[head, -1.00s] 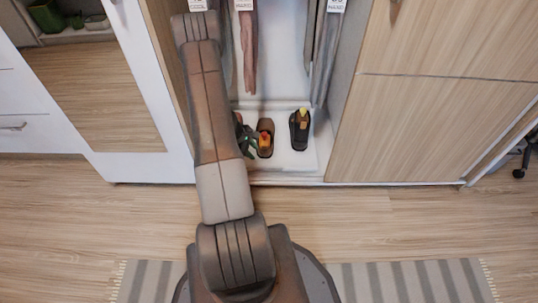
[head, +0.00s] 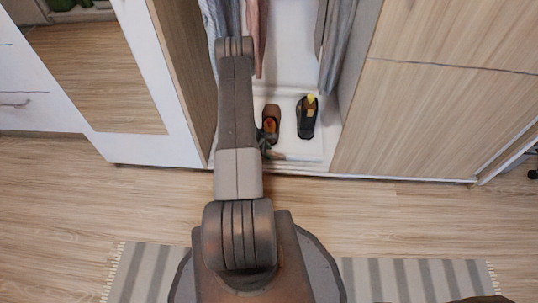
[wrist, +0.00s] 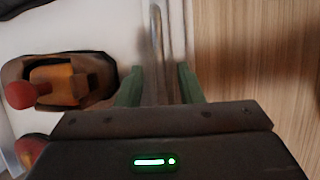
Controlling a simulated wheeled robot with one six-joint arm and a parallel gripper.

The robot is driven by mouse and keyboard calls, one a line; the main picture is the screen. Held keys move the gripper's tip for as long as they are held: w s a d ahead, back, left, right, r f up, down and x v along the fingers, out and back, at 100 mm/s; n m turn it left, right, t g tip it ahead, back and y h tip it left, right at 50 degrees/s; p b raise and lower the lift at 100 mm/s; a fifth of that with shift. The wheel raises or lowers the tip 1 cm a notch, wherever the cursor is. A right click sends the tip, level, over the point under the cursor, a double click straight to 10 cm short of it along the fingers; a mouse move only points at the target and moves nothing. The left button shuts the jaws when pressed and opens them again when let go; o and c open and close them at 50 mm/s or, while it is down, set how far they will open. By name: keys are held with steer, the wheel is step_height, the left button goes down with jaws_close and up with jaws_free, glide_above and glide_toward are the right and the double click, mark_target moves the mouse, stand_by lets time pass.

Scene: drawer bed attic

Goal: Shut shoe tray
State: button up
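The shoe tray (head: 312,148) is a white low tray at the bottom of the open wardrobe, with a brown shoe (head: 270,117) and a black shoe (head: 307,121) on it. My gripper (head: 265,146) is low at the tray's front left part, partly hidden by my arm. In the wrist view, the green fingers of my gripper (wrist: 158,86) are apart, with a pale upright strip (wrist: 157,45), which looks like the tray's front edge, between them. I cannot tell whether they touch it. The brown shoe (wrist: 60,82) is left of the fingers.
Clothes (head: 341,45) hang above the tray. A white mirrored door (head: 95,75) stands open at left and a wooden panel (head: 430,110) is at right. The wooden floor (head: 400,215) in front is clear, with a striped rug (head: 400,280) nearer me.

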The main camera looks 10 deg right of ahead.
steer(key=shift+x, duration=1)
jaws_close()
steer(key=shift+w+b, duration=0.1)
steer(key=shift+b, duration=0.2)
steer(key=shift+w+d+f+b, duration=0.1)
steer(key=shift+w+b, duration=0.25)
steer(key=shift+b, duration=0.1)
steer(key=shift+w+d+r, duration=0.1)
steer(key=shift+w+r, duration=0.1)
steer(key=shift+w, duration=0.2)
jaws_free()
